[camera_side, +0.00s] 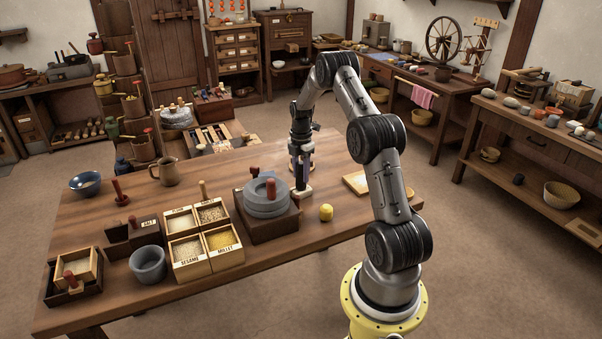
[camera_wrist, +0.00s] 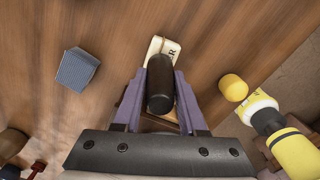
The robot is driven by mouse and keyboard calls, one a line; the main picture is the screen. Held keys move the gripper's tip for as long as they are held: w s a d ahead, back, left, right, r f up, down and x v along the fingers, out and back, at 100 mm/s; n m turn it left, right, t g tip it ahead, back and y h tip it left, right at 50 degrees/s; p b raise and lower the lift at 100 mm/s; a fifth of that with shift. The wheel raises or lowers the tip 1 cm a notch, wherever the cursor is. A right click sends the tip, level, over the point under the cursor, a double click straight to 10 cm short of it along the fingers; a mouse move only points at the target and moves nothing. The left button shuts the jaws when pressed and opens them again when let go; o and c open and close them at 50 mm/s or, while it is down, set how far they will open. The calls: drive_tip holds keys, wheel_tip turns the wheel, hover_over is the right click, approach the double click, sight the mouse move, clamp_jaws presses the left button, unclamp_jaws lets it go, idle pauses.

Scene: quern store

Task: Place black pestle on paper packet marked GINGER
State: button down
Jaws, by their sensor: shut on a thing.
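My gripper (camera_wrist: 160,100) is shut on the black pestle (camera_wrist: 160,82), which lies between the two purple fingers in the wrist view. Beyond the pestle's far end a pale paper packet (camera_wrist: 163,46) shows, with part of its dark lettering, an R, in sight; the pestle hides the rest. There the dark pestle is hard to tell from the fingers. I cannot tell whether it touches the packet.
The grey quern (camera_side: 267,208) stands on its wooden box close to the gripper's left. A yellow cylinder (camera_side: 326,212) stands in front of the packet and shows in the wrist view (camera_wrist: 233,87). A blue-grey block (camera_wrist: 77,69) lies left in the wrist view. Grain boxes (camera_side: 201,245) stand farther left.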

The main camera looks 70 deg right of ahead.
drive_tip(key=shift+f, duration=0.15)
drive_tip(key=shift+c, duration=2.3)
unclamp_jaws()
